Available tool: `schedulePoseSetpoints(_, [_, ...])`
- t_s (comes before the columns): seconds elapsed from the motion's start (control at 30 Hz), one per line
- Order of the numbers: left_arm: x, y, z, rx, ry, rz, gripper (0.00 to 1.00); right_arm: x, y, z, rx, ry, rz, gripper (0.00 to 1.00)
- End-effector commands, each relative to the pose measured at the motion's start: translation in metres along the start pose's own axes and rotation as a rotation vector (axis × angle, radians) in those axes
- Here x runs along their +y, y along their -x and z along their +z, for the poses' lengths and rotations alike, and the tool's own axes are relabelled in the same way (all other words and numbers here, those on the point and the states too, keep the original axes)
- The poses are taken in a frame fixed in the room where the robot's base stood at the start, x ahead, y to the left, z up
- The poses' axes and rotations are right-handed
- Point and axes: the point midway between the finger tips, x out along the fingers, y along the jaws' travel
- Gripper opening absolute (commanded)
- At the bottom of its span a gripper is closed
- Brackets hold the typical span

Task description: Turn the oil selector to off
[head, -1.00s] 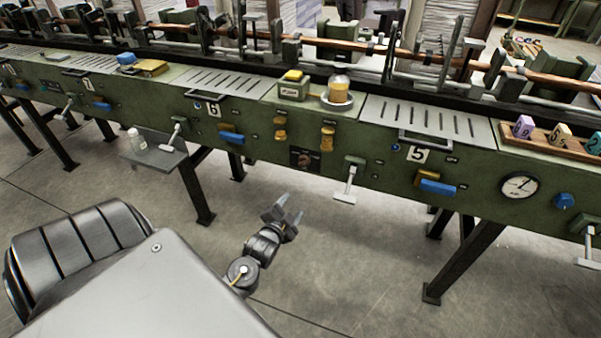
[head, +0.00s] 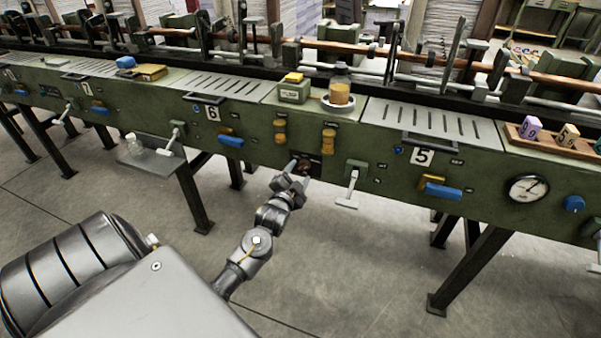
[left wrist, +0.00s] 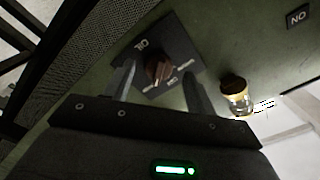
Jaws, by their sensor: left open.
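The oil selector is a brown knob (left wrist: 158,69) on a dark square plate (left wrist: 182,47) with pale lettering, fixed to the green front panel. In the head view the selector (head: 312,160) is partly hidden behind my left gripper (head: 298,172). My left gripper is open in front of the plate, its fingers pointing at the panel. In the left wrist view the two fingers (left wrist: 159,72) stand on either side of the knob, with gaps between. I cannot tell whether the fingertips touch the plate. My right gripper is not in view.
Brass-topped fittings (head: 280,140) sit on the panel above the selector. A white lever (head: 350,186) sticks out to its right. A grey shelf with a clear bottle (head: 133,143) juts out at the left.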

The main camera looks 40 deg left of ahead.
Motion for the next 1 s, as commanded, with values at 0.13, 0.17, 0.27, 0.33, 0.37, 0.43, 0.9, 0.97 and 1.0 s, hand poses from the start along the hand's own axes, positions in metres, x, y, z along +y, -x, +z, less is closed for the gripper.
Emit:
schedulePoseSetpoints(0.13, [0.0,-0.014,0.0,0.0,0.001,0.0,0.56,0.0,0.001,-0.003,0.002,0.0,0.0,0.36])
schedulePoseSetpoints(0.17, [0.0,-0.015,0.0,-0.001,0.001,0.0,0.56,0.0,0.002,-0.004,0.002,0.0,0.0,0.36])
schedulePoseSetpoints(0.27, [0.0,-0.018,0.0,0.0,0.001,0.001,0.56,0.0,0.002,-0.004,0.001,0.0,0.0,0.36])
schedulePoseSetpoints(0.33, [0.0,-0.018,0.0,0.0,0.001,0.001,0.56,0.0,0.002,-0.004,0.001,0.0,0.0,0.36])
schedulePoseSetpoints(0.37, [0.0,-0.018,0.0,0.0,0.001,0.001,0.56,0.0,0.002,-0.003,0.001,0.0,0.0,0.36])
schedulePoseSetpoints(0.43, [0.0,-0.018,0.0,0.0,0.001,0.001,0.56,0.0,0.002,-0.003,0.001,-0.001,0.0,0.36])
schedulePoseSetpoints(0.9, [0.001,-0.018,0.0,0.0,0.002,0.001,0.12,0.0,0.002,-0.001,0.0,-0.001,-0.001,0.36])
schedulePoseSetpoints(0.97, [0.001,-0.018,0.0,0.0,0.006,0.002,0.12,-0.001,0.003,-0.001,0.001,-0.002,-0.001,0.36])
schedulePoseSetpoints(1.0, [0.001,-0.018,0.0,0.0,0.011,0.002,0.12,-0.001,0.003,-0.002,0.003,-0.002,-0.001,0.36])
